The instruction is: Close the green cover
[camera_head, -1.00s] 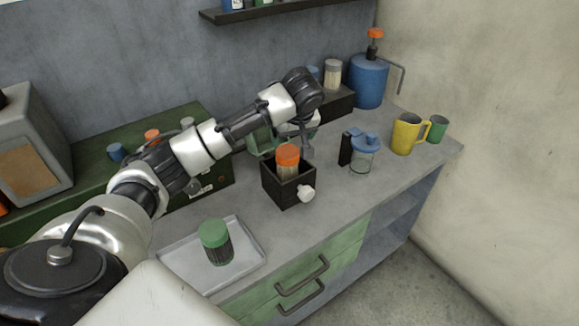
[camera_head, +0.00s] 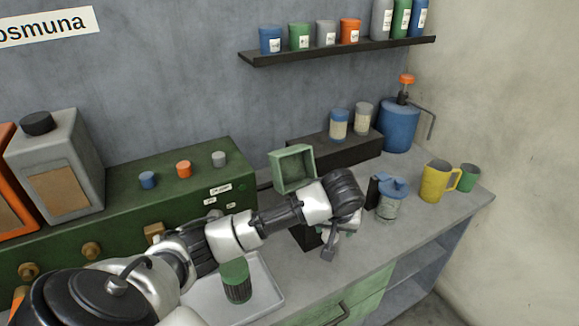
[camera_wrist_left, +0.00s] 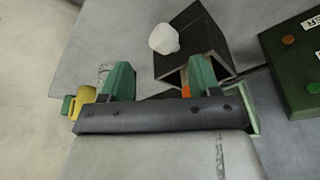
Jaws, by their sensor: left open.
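The green cover (camera_head: 292,168) is an open, shallow box-like lid. It stands raised at the back of the black box (camera_head: 303,236), its hollow side facing the front. In the wrist view a green edge (camera_wrist_left: 254,118) shows right of the gripper. My left gripper (camera_head: 329,250) is open and empty, at the front right of the black box. Its green fingers (camera_wrist_left: 160,68) are apart in the wrist view, with the black box (camera_wrist_left: 182,32) and its white knob (camera_wrist_left: 163,39) beyond. The arm hides most of the box in the head view. My right gripper is out of view.
A blue-lidded jar (camera_head: 391,199), a yellow mug (camera_head: 434,183) and a green mug (camera_head: 469,177) stand to the right. A dark green case (camera_head: 150,215) is behind left.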

